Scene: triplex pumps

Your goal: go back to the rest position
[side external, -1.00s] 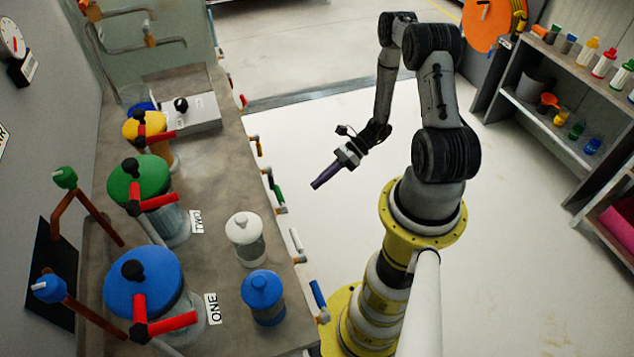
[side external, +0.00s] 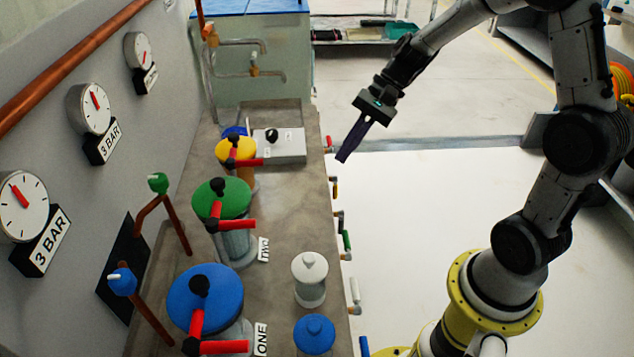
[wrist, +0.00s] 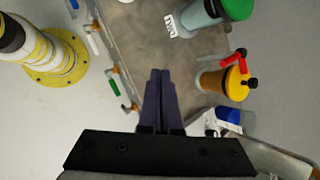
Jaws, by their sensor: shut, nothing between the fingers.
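My gripper (side external: 353,141) is shut and empty. In the side view it hangs in the air to the right of the bench, near its far end, with its dark fingers pointing down. In the wrist view the two fingers (wrist: 160,85) lie together over the bench edge. The bench (side external: 285,205) carries three lidded pumps: blue (side external: 205,300), green (side external: 222,198) and yellow (side external: 236,150). The yellow pump also shows in the wrist view (wrist: 237,83), right of the fingers. Nothing touches my gripper.
A white jar (side external: 310,278) and a blue jar (side external: 314,335) stand near the bench's front edge. A grey box (side external: 280,145) with a black knob sits behind. Small coloured valve handles line the bench side. Gauges (side external: 90,108) hang on the left wall.

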